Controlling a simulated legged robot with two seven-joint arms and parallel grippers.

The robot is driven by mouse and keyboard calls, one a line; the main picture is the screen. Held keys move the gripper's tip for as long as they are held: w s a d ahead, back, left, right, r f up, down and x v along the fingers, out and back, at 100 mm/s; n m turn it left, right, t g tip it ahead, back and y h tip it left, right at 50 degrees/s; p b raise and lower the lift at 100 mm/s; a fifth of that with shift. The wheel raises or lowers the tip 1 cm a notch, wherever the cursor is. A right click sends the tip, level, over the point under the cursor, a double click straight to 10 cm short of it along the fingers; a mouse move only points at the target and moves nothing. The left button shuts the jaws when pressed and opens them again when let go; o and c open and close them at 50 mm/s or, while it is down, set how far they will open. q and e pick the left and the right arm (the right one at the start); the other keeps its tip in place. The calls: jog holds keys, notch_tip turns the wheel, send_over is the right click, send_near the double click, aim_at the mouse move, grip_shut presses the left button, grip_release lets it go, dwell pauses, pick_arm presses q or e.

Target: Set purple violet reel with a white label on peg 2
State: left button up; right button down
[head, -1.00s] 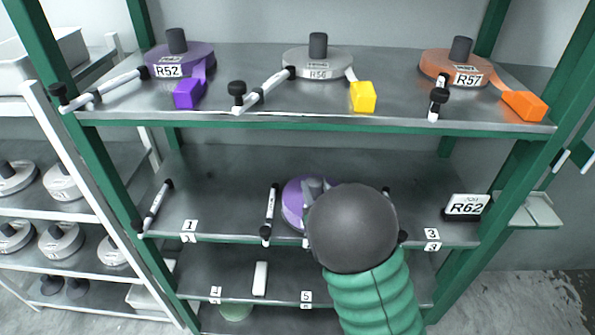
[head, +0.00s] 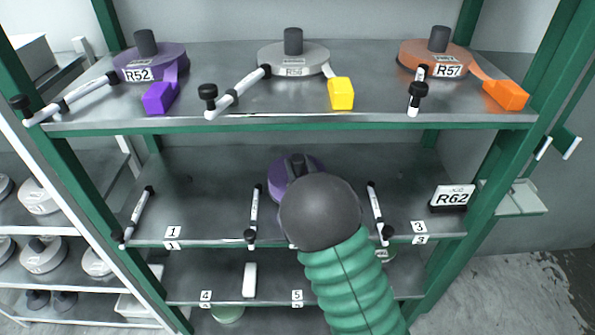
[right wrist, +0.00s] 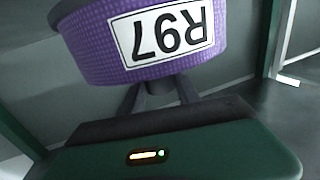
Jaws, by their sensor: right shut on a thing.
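The purple violet reel (head: 280,179) is over the middle shelf, in the bay between the tags 1 and 3. Its white label, reading R97 upside down, shows in the right wrist view (right wrist: 166,32). My right gripper (right wrist: 158,95) is shut on the reel, its dark fingers reaching behind the reel's lower edge in that view. In the head view my dark wrist and green arm cover the front of the reel and most of the gripper. Peg 2 and its tag are hidden, and I cannot tell whether the reel touches the peg or shelf. My left gripper is not in view.
White dividers stand left (head: 254,215) and right (head: 375,212) of the bay. The upper shelf (head: 226,104) overhangs and carries reels R52 (head: 170,60), R56 (head: 275,60) and R57 (head: 420,57). An R62 sign (head: 453,196) stands at right. Bay 1 is empty.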

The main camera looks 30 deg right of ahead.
aim_at(295, 155)
jog(key=shift+r+x, duration=0.2)
jog(key=shift+x, duration=1.6)
jog(key=shift+w+d+f+b, duration=0.25)
jog(key=shift+w+d+f, duration=0.05)
jog(key=shift+w+d, duration=0.25)
jog(key=shift+w+d+f+b, duration=0.2)
jog(key=shift+w+d+f, duration=0.1)
jog(key=shift+w+d, duration=0.2)
jog(key=shift+a+f+b, duration=0.1)
jog(key=shift+f+b, duration=0.45)
jog(key=shift+f, duration=0.05)
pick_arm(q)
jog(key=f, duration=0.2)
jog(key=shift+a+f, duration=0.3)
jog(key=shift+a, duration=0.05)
pick_arm(e)
jog(key=shift+a+f, duration=0.15)
jog(key=shift+f, duration=0.1)
jog(key=c, duration=0.9)
grip_release()
jog(key=shift+o, duration=0.5)
